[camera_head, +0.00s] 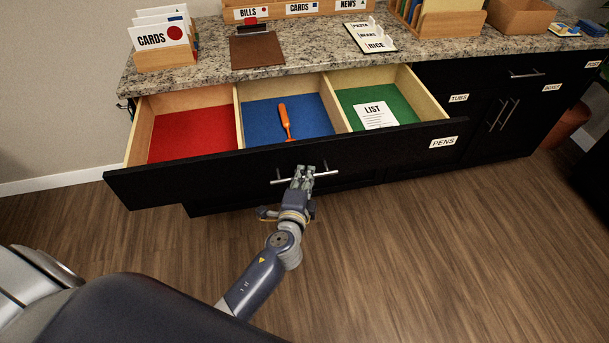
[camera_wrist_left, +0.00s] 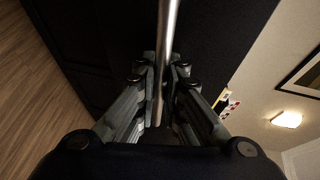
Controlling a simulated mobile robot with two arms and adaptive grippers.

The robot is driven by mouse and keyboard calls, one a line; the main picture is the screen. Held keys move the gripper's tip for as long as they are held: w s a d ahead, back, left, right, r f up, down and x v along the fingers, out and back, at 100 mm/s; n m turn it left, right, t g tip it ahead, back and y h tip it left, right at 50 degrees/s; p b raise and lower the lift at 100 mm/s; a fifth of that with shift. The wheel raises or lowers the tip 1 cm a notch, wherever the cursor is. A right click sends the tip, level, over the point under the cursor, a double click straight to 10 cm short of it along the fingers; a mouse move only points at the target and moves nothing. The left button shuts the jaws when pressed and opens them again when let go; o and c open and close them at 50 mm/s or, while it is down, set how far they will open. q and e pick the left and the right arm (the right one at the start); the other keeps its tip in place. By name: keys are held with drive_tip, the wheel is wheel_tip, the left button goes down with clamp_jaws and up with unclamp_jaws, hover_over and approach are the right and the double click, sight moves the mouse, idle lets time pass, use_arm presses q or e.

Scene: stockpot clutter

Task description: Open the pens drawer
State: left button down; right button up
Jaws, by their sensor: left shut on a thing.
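The pens drawer (camera_head: 400,146) is pulled well out from the counter, with its black front and a PENS label at the right end. Inside are a red, a blue and a green compartment. An orange tool (camera_head: 284,118) stands or lies in the blue middle one, and a paper marked LIST (camera_head: 375,115) lies in the green right one. My left gripper (camera_head: 302,178) is shut on the drawer's metal bar handle (camera_head: 324,173). In the left wrist view the handle (camera_wrist_left: 168,40) runs between the two fingers. My right gripper is not in view.
The granite counter (camera_head: 300,82) above holds a CARDS holder (camera_head: 160,55), a brown clipboard (camera_head: 257,50), a label board (camera_head: 370,37) and wooden boxes. Black cabinets with handles (camera_head: 505,113) stand at right. The wood floor (camera_head: 420,250) before the drawer is clear.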

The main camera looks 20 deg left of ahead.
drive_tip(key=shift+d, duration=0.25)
use_arm(q)
drive_tip(key=c, duration=2)
unclamp_jaws()
drive_tip(key=shift+o, duration=0.2)
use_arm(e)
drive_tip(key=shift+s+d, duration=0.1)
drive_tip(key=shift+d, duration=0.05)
use_arm(q)
drive_tip(key=shift+s, duration=0.1)
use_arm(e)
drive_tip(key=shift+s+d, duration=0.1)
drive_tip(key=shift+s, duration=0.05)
use_arm(q)
drive_tip(key=v, duration=1.1)
drive_tip(key=shift+s+r, duration=0.2)
drive_tip(key=shift+s, duration=0.15)
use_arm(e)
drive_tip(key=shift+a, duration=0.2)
use_arm(q)
drive_tip(key=shift+d, duration=0.15)
